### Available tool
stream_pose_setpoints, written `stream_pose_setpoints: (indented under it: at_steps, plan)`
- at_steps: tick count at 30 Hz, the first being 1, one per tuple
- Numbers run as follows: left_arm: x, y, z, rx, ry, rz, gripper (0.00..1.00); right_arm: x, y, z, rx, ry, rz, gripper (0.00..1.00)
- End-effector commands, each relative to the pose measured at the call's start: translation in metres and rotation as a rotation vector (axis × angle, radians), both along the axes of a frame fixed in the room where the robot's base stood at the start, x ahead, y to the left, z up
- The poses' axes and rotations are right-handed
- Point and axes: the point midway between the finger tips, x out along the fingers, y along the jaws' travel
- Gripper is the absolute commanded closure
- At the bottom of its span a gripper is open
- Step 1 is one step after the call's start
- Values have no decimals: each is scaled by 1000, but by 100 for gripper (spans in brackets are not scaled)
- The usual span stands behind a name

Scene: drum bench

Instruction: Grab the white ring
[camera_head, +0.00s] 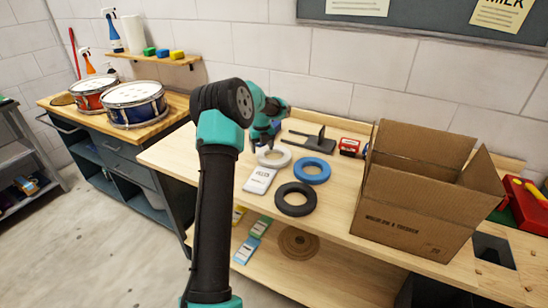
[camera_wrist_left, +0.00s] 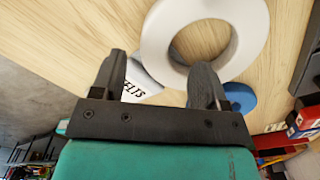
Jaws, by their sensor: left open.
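The white ring (camera_head: 285,161) lies flat on the wooden bench top, behind a white packet and beside a blue ring. It also shows large at the top of the left wrist view (camera_wrist_left: 155,42), cut off by the upper edge. My left gripper (camera_head: 264,146) is open just above the ring's left side and partly covers it in the head view. In the left wrist view its fingers (camera_wrist_left: 162,64) are apart and empty. One fingertip overlaps the ring's near rim; whether it touches I cannot tell. My right gripper is not in view.
A blue ring (camera_head: 312,179), a black ring (camera_head: 295,210) and a white packet (camera_head: 260,182) lie close by. A dark stand (camera_head: 318,143) is behind them. An open cardboard box (camera_head: 410,222) takes up the right side. Drums (camera_head: 138,110) stand on the left cabinet.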

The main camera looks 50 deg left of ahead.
Motion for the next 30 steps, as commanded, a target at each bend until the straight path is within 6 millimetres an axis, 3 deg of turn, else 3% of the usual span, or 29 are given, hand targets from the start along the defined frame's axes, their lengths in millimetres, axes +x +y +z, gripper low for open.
stream_pose_setpoints:
  at_steps: [12,27,30]
  plan:
    - [-3,0,-47,-1,0,1,32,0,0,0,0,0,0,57]
    - [-3,0,-50,0,0,0,32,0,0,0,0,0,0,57]
    - [-3,0,-49,0,0,0,40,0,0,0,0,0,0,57]
